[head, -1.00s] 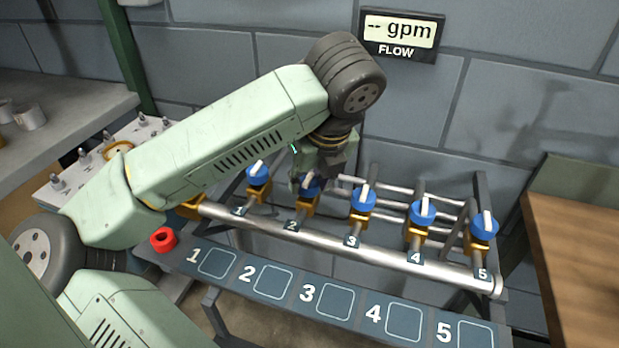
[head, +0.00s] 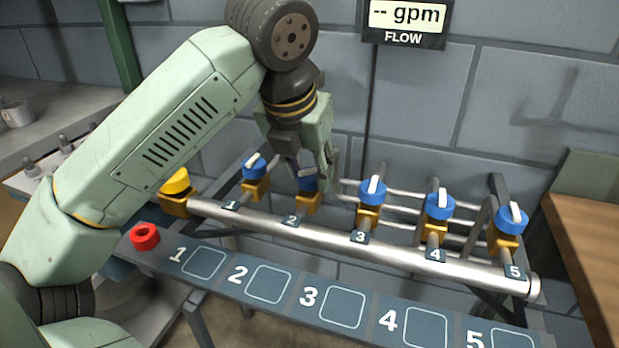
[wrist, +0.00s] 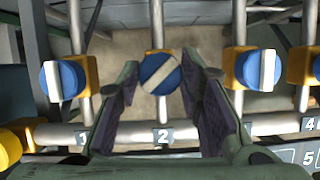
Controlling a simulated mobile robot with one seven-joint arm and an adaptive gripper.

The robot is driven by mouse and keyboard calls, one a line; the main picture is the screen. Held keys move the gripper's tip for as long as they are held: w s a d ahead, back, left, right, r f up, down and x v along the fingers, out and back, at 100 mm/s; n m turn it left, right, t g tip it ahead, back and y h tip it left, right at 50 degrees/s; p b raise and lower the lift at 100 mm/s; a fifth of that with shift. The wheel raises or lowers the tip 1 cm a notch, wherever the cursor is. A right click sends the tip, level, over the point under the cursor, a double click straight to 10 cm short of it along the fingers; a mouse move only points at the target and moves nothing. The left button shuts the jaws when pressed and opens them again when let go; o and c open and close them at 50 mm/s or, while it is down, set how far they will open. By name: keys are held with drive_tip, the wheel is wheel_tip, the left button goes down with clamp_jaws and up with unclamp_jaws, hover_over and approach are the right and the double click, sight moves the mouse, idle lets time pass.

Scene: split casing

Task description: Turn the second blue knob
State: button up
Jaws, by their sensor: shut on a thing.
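The second blue knob (head: 307,182) sits on its yellow valve body above label 2 on the silver pipe. My gripper (head: 307,170) comes down on it from above and is shut on it, hiding much of it in the head view. In the wrist view the knob (wrist: 159,74) lies between the two fingertips (wrist: 160,78), and its white bar runs diagonally. The white bars of the first knob (wrist: 62,78) and third knob (wrist: 254,68) stand upright in that view, at a different angle from the second.
The other blue knobs, such as the fourth (head: 439,205) and fifth (head: 511,218), stand in a row along the pipe (head: 400,251). A yellow knob (head: 175,181) is at its left end. The flow display (head: 405,22) reads "-- gpm".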

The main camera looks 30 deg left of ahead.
drive_tip(key=m+h, duration=0.1)
drive_tip(key=m, duration=0.3)
drive_tip(key=shift+a+m+h+b, duration=0.1)
drive_tip(key=shift+m+h+b, duration=0.2)
drive_tip(key=shift+h, duration=0.1)
drive_tip(key=shift+m+g+h, duration=0.4)
drive_tip(key=shift+m+h, duration=0.2)
drive_tip(key=shift+m, duration=1.2)
drive_tip(key=o, duration=1.1)
drive_tip(key=shift+a, duration=0.1)
drive_tip(key=shift+o, duration=0.2)
drive_tip(key=v, duration=1.2)
drive_tip(key=shift+a, duration=0.1)
